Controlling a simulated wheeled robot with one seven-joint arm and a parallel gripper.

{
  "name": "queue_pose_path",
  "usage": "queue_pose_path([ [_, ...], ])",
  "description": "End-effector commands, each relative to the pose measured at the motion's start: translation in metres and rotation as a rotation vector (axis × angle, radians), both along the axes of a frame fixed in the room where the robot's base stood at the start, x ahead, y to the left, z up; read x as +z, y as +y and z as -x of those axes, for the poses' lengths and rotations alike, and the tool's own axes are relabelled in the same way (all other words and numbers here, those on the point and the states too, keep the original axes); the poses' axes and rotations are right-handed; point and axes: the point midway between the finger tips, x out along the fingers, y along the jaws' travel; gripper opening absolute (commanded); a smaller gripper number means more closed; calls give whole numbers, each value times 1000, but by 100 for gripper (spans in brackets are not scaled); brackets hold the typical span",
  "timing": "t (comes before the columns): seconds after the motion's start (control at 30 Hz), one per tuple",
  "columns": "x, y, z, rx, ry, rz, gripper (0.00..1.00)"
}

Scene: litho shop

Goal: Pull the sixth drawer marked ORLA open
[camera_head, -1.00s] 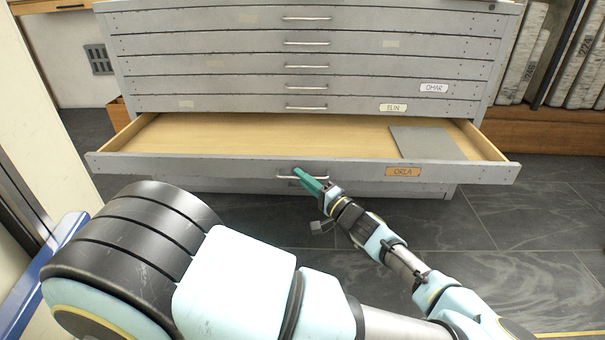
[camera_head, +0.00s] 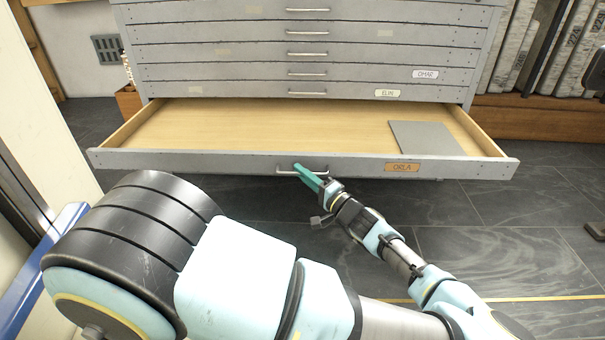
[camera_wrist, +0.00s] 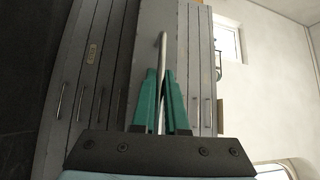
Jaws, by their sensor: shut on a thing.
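The ORLA drawer (camera_head: 240,161) stands well out of the grey cabinet in the head view, its orange ORLA label (camera_head: 402,168) on the right of its front. Its wooden floor (camera_head: 270,125) shows, with a grey flat sheet or panel (camera_head: 425,138) lying at the right. My gripper (camera_head: 308,176) has its green fingers at the bar handle (camera_head: 287,172) in the middle of the drawer front. In the wrist view, the green fingers (camera_wrist: 161,105) are shut on the handle bar (camera_wrist: 162,60), which runs between them.
The drawers above are closed, among them ELIN (camera_head: 387,93) and OMAR (camera_head: 425,74). A blue-edged item (camera_head: 45,262) stands at the left. Rolls or slabs (camera_head: 530,50) stand on a wooden base (camera_head: 540,115) at the right.

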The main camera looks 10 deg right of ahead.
Motion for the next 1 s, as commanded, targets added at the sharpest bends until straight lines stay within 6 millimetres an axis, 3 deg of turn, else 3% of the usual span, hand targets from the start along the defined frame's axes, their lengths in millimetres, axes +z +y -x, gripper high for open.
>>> queue_pose_path([
  [0.03, -1, -2, 0, -5, 3, 1, 0],
  [0.07, -1, -2, 0, -5, 3, 1, 14],
  [0.3, -1, -1, 0, -3, 2, 1, 41],
  [0.67, -1, -6, 6, -2, 1, 2, 41],
  [1.0, -8, -42, 57, -6, 3, 3, 41],
])
